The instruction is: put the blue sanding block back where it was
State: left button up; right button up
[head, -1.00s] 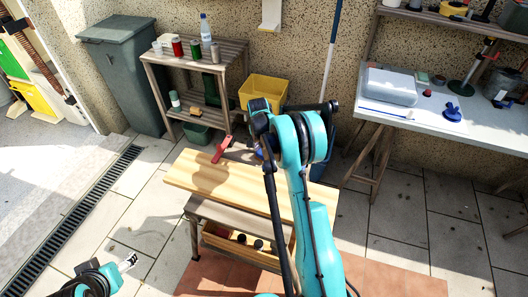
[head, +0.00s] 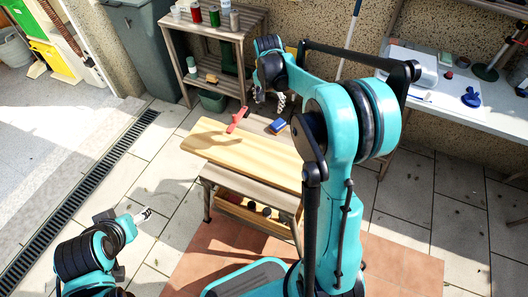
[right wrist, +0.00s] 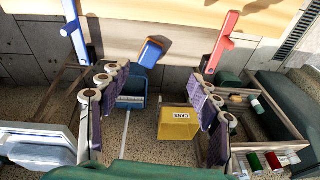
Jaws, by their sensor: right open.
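The blue sanding block (head: 277,127), with an orange-brown edge, is at the far end of the workbench, right of a red clamp (head: 237,120). In the right wrist view the block (right wrist: 150,53) shows beyond my right fingers, roughly in line with the gap between them. My right gripper (head: 281,102) is open, above and beyond the block in the head view; its fingers (right wrist: 155,100) are wide apart with nothing between them. My left gripper (head: 144,215) is low at the left, away from the bench; its jaw opening is too small to make out.
A pale board (head: 235,150) lies on the workbench. A blue clamp (right wrist: 72,30) and a yellow bin (right wrist: 178,124) show in the wrist view. A wooden shelf (head: 175,27) stands behind, and a white table (head: 470,110) is at the right. Paved floor on the left is clear.

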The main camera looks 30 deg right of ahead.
jog(key=s+a+r+n+t, duration=0.1)
jog(key=s+a+r+n, duration=0.25)
jog(key=s+a, duration=0.2)
jog(key=s+a+r+n+t, duration=0.2)
jog(key=s+a+r, duration=0.2)
jog(key=s, duration=0.3)
jog(key=s+a+f+n+t, duration=0.1)
jog(key=s+a+n, duration=0.1)
jog(key=s, duration=0.3)
jog(key=s+a+f+n+t+y, duration=0.1)
jog(key=s+a+f+n, duration=0.1)
jog(key=s, duration=0.4)
jog(key=shift+s+a+f+n, duration=0.25)
jog(key=shift+a+n, duration=0.25)
jog(key=shift+n, duration=0.35)
